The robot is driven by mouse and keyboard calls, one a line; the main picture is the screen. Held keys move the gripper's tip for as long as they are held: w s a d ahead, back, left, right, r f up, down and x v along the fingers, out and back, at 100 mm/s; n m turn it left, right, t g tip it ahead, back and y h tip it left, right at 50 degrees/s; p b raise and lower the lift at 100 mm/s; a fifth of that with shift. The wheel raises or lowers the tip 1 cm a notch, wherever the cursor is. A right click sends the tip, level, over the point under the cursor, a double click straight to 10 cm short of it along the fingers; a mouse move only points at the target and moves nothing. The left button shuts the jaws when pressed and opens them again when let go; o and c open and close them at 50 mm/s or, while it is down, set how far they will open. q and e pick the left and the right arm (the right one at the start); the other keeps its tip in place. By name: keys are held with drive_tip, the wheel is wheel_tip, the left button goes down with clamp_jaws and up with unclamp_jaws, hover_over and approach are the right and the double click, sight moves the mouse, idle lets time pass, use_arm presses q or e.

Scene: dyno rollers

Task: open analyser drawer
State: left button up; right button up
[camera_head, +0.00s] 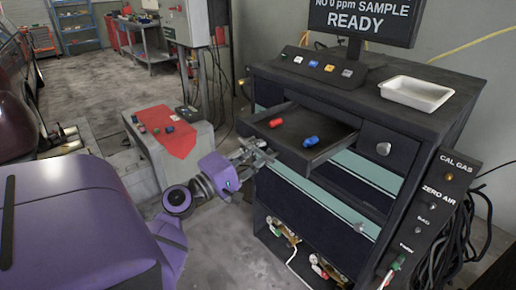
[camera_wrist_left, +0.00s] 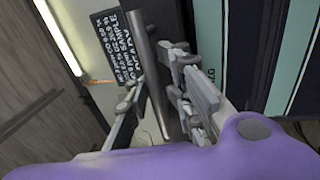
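The dark analyser cabinet (camera_head: 345,110) stands at the right of the head view. Its upper left drawer (camera_head: 345,151) is pulled out, showing a red item (camera_head: 276,123) and a blue item (camera_head: 311,141) inside. My left gripper (camera_head: 258,155) is at the front of this drawer. In the left wrist view the metal bar handle (camera_wrist_left: 158,60) runs between the fingers of my left gripper (camera_wrist_left: 157,85), which look closed around it. In the head view the gripper hides most of the handle. My right gripper is not in view.
A white tray (camera_head: 416,94) and a monitor (camera_head: 365,20) stand on the cabinet. A smaller drawer with a round knob (camera_head: 383,149) is beside the open one. A low cart with a red cloth (camera_head: 166,131) stands left of my gripper. Cables hang at the cabinet's right.

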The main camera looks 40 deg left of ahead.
use_arm(q)
drive_tip(key=shift+s, duration=0.1)
drive_tip(key=v, duration=1.1)
drive_tip(key=shift+s, duration=0.4)
drive_tip(key=shift+a, duration=0.1)
